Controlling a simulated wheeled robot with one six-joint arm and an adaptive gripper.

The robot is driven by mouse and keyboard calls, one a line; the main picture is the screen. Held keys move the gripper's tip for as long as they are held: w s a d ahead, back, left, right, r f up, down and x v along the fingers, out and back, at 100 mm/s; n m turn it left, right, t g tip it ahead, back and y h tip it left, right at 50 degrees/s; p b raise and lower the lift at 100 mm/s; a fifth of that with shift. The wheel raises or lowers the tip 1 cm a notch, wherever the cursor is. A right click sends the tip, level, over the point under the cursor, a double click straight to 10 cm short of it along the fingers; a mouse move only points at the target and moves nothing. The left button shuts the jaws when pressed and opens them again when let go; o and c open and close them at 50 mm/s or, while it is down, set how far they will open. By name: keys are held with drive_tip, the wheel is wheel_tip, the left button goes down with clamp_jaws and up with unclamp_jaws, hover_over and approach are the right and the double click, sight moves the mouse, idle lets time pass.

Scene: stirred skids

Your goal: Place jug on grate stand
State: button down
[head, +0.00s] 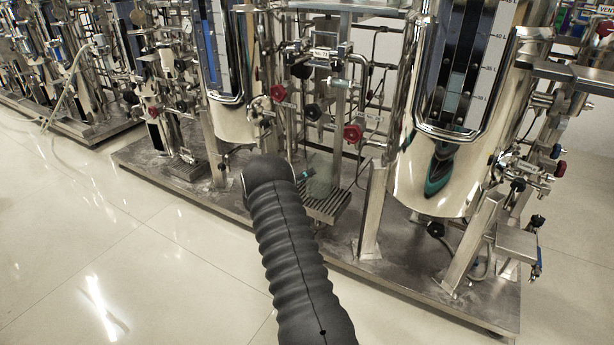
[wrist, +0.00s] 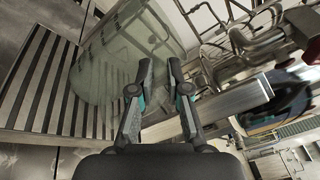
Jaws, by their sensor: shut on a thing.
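The jug (wrist: 115,62) is a translucent, grey-green vessel at the upper left of the wrist view. In the head view the jug (head: 321,178) is partly hidden behind my arm and looks upright. My gripper (wrist: 159,72) is shut on the jug's near side; its teal-marked end (head: 304,175) barely shows in the head view. The grate stand (head: 327,207) is a slatted metal platform directly below the jug; its slats (wrist: 38,82) fill the left of the wrist view. I cannot tell whether the jug's base touches the slats.
Steel tanks (head: 436,178) stand on both sides of the grate on the metal skid base (head: 400,268). Pipes and red-handled valves (head: 352,133) are behind and above the jug. A slanted steel leg (head: 373,212) stands close right of the grate. The tiled floor (head: 130,250) at front left is clear.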

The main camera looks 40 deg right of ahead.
drive_tip(key=c, duration=1.2)
unclamp_jaws()
drive_tip(key=shift+o, duration=0.2)
